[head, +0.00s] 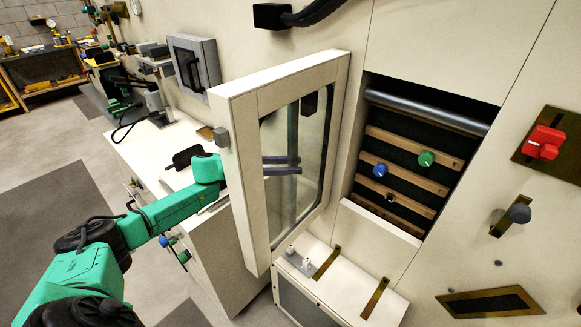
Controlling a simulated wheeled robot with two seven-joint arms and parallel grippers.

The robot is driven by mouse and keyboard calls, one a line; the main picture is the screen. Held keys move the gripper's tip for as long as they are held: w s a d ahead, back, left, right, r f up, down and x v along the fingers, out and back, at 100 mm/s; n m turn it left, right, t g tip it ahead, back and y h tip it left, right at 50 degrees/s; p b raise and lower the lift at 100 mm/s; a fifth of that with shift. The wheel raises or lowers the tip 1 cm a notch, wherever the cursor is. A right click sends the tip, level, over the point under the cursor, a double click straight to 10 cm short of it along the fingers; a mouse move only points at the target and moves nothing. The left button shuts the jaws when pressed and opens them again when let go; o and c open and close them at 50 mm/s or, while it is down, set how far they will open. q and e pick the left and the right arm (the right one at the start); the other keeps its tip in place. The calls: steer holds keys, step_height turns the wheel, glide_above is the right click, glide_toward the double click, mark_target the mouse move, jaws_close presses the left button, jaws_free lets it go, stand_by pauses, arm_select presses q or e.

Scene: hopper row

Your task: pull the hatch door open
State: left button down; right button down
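The hatch door (242,165), a cream frame with a glass pane, stands swung well out from the wall. Its hinge side is by the left edge of the opening (385,228), and its free edge points toward me. Through the glass I see an upright dark bar handle (293,128) on the door's far side. My green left arm reaches behind the free edge. My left gripper (289,166) shows through the pane, with one finger on each side of the bar, seemingly closed on it. The contact is partly blurred by the glass. My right gripper is out of view.
Inside the opening are slatted racks with a blue knob (380,170) and a green knob (426,158). A cream ledge (345,285) lies below the door. A white counter (140,150) and a grey wall box (194,65) are left of it. Open floor lies left.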

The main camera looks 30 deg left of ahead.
arm_select(q)
steer(key=shift+w+a+r, duration=0.15)
steer(key=shift+w+a, duration=0.2)
steer(key=shift+a, duration=0.15)
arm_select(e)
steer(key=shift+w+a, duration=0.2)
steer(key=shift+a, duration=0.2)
arm_select(q)
steer(key=c, duration=0.9)
jaws_free()
steer(key=shift+w+d, duration=0.1)
steer(key=b+v, duration=0.5)
steer(key=v, duration=0.9)
steer(key=shift+a, duration=0.35)
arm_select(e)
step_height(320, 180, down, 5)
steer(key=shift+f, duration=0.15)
